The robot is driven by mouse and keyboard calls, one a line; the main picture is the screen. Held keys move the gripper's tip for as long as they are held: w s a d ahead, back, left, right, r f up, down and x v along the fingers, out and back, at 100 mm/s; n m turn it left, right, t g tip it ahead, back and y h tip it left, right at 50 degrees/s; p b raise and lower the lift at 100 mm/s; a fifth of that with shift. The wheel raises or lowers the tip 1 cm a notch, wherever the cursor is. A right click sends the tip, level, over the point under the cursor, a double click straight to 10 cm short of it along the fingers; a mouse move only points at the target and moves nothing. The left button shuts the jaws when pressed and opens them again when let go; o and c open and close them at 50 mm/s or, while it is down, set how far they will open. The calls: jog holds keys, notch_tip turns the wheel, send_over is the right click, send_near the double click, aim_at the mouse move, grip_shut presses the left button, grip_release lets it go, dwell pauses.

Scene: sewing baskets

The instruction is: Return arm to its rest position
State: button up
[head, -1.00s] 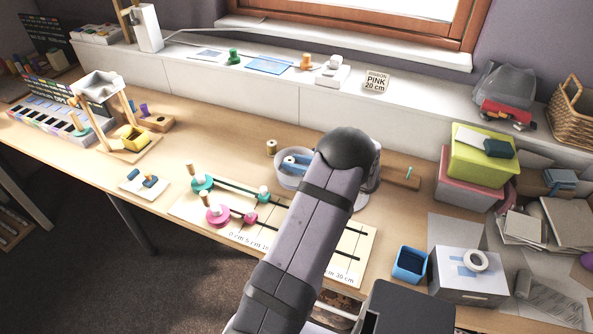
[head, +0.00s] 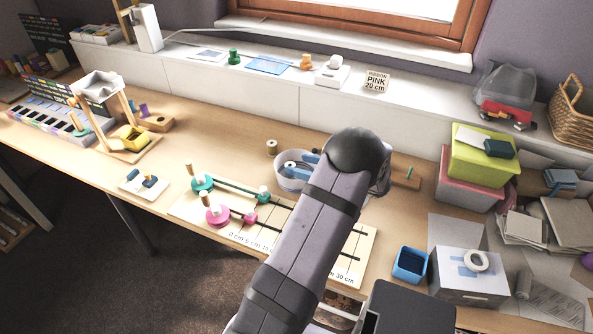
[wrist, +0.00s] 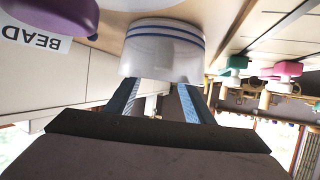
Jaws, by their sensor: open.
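My arm (head: 310,215) reaches up from the lower middle of the head view over the workbench (head: 130,185). Its rounded dark joint is beside a pale round bowl (head: 291,183). In the wrist view the two blue-grey fingers of my gripper (wrist: 160,100) stand apart. A whitish round container with blue stripes (wrist: 164,52) shows just beyond the fingertips. I cannot tell whether they touch it. In the head view the arm hides most of the gripper.
A ruled board (head: 190,211) with teal and pink pegs lies left of the arm. A blue open box (head: 409,265) and a grey-white box (head: 470,288) stand at right. A small spool (head: 271,147) is behind the bowl. The bench's left middle is fairly clear.

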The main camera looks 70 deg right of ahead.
jog(key=shift+v, duration=2.25)
jog(key=shift+w, duration=0.1)
